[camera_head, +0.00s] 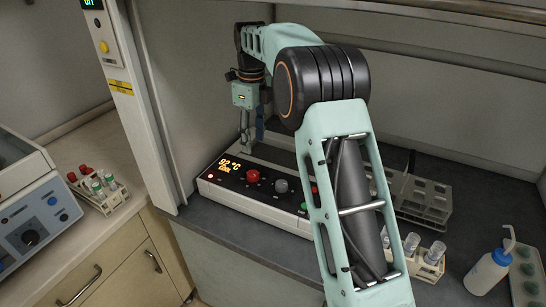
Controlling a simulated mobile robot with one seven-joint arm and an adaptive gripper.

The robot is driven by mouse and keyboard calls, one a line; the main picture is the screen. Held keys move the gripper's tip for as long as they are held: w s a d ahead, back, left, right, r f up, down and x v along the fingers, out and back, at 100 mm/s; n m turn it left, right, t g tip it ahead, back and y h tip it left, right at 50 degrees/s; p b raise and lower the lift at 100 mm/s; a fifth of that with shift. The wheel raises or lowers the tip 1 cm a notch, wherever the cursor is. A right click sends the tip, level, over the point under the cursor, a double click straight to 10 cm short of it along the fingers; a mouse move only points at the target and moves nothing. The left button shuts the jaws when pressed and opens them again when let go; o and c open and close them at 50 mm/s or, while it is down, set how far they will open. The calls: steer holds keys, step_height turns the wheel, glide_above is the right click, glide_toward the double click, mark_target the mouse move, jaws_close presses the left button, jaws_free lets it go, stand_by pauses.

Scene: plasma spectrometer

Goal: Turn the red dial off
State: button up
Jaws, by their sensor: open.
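The red dial (253,176) stands on the dark top panel of a white heating device (255,213). A lit display on the panel (231,164) reads about 92 °C, with a smaller line under it that is hard to read. A small red light (211,176) glows at the panel's left end. My gripper (246,146) points down above the back part of the device, behind the red dial in the picture and apart from it. It is open and empty. The fingertips are small in this view.
A grey dial (281,185) and a green button (304,206) sit right of the red dial. My arm hides the device's right end. Vial racks (431,261) and a wash bottle (487,270) stand at the right. The hood's side post (140,110) rises at the left.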

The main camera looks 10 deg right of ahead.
mark_target(253, 173)
steer(key=shift+m, duration=0.4)
steer(key=f, duration=1.1)
steer(key=shift+s+a+p, duration=0.25)
steer(key=shift+s+p, duration=0.1)
steer(key=shift+s, duration=0.05)
steer(key=c, duration=1.2)
